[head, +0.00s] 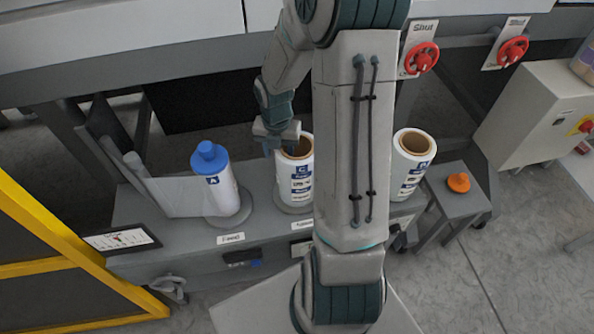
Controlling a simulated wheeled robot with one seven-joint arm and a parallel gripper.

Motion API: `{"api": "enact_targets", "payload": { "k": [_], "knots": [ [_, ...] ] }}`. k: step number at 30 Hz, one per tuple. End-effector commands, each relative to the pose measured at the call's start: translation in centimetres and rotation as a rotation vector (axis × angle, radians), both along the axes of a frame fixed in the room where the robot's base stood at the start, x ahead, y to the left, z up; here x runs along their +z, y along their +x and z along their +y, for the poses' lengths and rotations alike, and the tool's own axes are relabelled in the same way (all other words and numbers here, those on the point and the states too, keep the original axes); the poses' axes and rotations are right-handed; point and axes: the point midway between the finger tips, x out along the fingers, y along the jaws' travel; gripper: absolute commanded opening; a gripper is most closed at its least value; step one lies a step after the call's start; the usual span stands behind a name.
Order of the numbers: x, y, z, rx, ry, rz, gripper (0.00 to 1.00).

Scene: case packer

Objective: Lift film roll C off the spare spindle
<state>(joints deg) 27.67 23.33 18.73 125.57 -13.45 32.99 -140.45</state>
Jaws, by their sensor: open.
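Film roll C (302,184) is a white roll with a brown core and a blue "C" label. It stands upright on the middle spindle base of the grey bench, partly hidden by my arm on its right. My gripper (280,148) is at the upper left of the roll's top rim. The gripper is open. The view does not show clearly whether a finger touches the rim or reaches into the core. The spindle inside roll C is not visible.
Roll A (224,190), with a blue cap, stands left, its film stretched to a grey roller. Another white roll (408,170) stands right of my arm. An orange knob (458,183) sits on a small grey stand. A yellow frame (60,235) borders the left. Red "Shut" valves (421,57) are above right.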

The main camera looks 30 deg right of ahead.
Motion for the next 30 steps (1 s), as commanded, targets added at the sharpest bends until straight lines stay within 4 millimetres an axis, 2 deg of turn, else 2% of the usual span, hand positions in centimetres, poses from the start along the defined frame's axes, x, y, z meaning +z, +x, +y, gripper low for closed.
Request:
{"api": "enact_targets", "payload": {
  "k": [4, 9, 30],
  "knots": [
    [0.05, 0.01, 0.0, 0.0, -0.001, -0.001, 0.45],
    [0.07, 0.02, 0.0, 0.001, -0.001, -0.001, 0.0],
    [0.12, 0.07, 0.01, 0.001, 0.0, -0.002, 0.0]
  ]
}}
